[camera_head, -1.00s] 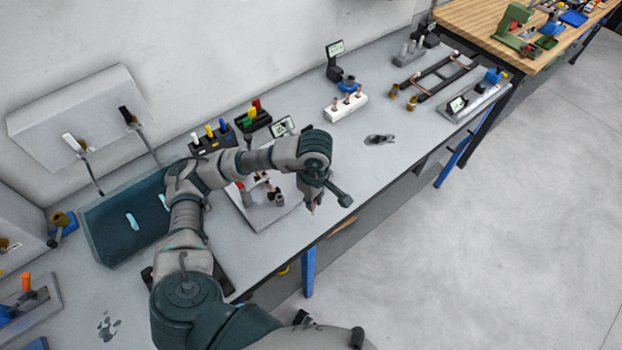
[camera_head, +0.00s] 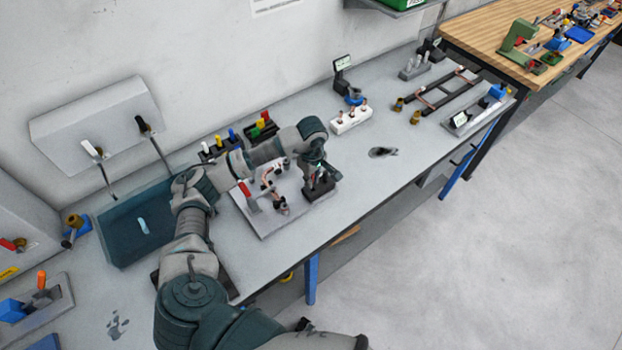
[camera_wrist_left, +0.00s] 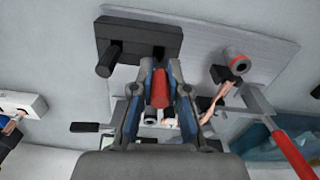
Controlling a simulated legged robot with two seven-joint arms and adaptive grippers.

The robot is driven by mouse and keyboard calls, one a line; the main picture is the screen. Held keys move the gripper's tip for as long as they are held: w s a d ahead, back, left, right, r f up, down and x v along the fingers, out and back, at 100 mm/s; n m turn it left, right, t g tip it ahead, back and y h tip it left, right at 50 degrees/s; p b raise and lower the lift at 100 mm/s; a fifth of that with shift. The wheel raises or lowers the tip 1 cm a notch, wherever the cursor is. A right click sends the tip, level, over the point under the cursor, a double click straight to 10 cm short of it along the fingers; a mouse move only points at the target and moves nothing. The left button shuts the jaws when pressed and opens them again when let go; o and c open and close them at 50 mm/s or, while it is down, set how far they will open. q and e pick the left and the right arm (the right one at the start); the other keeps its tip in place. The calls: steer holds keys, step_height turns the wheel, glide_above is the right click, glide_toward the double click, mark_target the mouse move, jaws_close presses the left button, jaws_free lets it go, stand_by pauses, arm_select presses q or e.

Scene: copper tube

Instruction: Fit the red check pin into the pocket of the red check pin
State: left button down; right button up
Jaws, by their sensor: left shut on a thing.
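My left gripper (camera_head: 318,182) is over the right end of a pale fixture plate (camera_head: 262,226). In the left wrist view my left gripper (camera_wrist_left: 160,92) is shut on the red check pin (camera_wrist_left: 160,88), which shows between its fingers. A dark block (camera_wrist_left: 138,40) with a black peg lies just beyond the fingertips; I cannot tell whether the pin touches it. The same dark block (camera_head: 320,192) shows under the gripper in the head view. The pin is hidden there, and I cannot make out its pocket for certain. My right gripper is not in view.
The plate also carries a clamp with a red handle (camera_wrist_left: 292,152) and a copper tube (camera_wrist_left: 208,110). Black racks with coloured pins (camera_head: 262,130) stand behind. A teal tray (camera_head: 118,250) lies left. The bench to the right of the plate is mostly clear.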

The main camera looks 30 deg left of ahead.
arm_select(q)
steer(key=shift+s+d+f, duration=0.15)
steer(key=shift+d+f, duration=0.15)
steer(key=shift+f, duration=0.1)
steer(key=c, duration=1.4)
jaws_free()
steer(key=shift+o, duration=1.2)
steer(key=shift+w, duration=0.25)
steer(key=shift+a+r, duration=0.3)
steer(key=shift+r, duration=0.05)
steer(key=r, duration=0.3)
steer(key=r+b, duration=0.1)
steer(key=r, duration=0.6)
steer(key=shift+d+r, duration=0.25)
steer(key=shift+r, duration=0.55)
steer(key=shift+a, duration=0.1)
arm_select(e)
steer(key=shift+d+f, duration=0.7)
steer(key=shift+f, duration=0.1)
arm_select(q)
steer(key=shift+a, duration=0.1)
